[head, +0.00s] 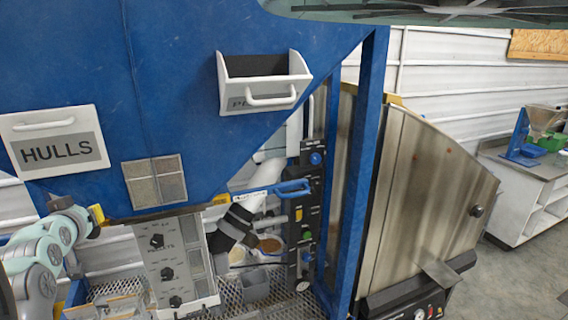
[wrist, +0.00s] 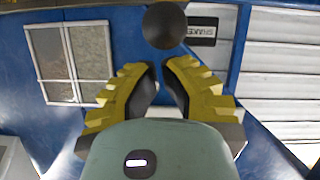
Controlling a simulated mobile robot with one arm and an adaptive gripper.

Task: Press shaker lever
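A round black knob (wrist: 165,26), which looks like the shaker lever's end, shows at the top of the wrist view, beside a dark label (wrist: 202,30) partly reading "SHAKE". My gripper (wrist: 160,67) has yellow stepped fingers with dark pads. A narrow gap separates the fingertips, and nothing is seen between them. The knob is just beyond the tips in the picture; its distance in depth is unclear. In the head view my gripper (head: 97,214) is at the left, by the hopper's lower edge. I cannot make out the knob there.
The blue hopper (head: 180,70) carries a HULLS bin (head: 55,120), another white bin (head: 264,104) and a mesh window (head: 155,182). Below stand a grey knob panel (head: 158,258) and a black control panel (head: 305,215). A blue post (head: 360,150) stands right of these.

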